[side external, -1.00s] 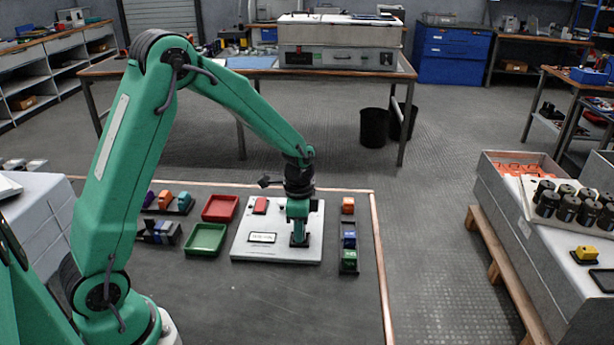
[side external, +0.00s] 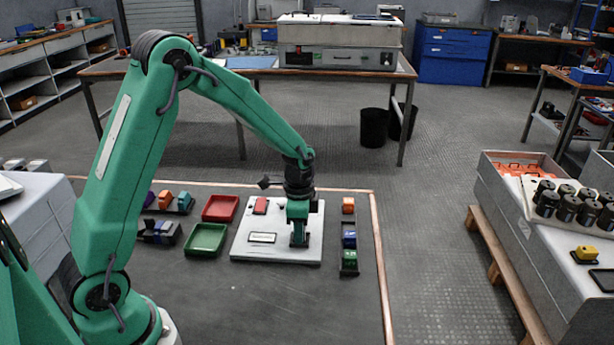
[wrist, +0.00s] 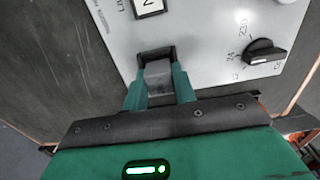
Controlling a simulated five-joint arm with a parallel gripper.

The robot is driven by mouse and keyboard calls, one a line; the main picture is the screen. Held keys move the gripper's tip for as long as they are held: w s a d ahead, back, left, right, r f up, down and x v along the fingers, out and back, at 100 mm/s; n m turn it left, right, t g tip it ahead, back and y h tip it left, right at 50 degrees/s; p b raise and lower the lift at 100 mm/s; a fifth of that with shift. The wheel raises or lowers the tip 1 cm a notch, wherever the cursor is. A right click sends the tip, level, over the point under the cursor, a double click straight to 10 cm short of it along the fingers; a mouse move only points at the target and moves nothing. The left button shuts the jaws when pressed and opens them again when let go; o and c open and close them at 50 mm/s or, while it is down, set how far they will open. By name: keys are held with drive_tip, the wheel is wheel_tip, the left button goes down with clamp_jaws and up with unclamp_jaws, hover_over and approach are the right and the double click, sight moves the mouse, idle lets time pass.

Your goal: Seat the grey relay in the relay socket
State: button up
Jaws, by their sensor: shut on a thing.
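The grey relay (wrist: 158,78) sits between the two green fingers of my gripper (wrist: 160,92) in the wrist view, and the gripper is shut on it. The relay's far end meets a black relay socket (wrist: 156,54) on the white panel (wrist: 205,40). I cannot tell how deep the relay sits in it. In the side external view, my gripper (side external: 299,237) points straight down at the right part of the panel (side external: 250,254). The relay is mostly hidden there by the fingers.
The panel also carries a red part (side external: 261,205), a label window (side external: 262,237) and a black knob (wrist: 265,52). Red (side external: 220,208) and green (side external: 206,239) trays stand left. A rack with coloured blocks (side external: 349,240) stands right. The front of the mat is clear.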

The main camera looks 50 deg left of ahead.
drive_tip(key=o, duration=1.1)
drive_tip(key=shift+c, duration=0.2)
drive_tip(key=shift+r, duration=3.95)
drive_tip(key=shift+r, duration=0.1)
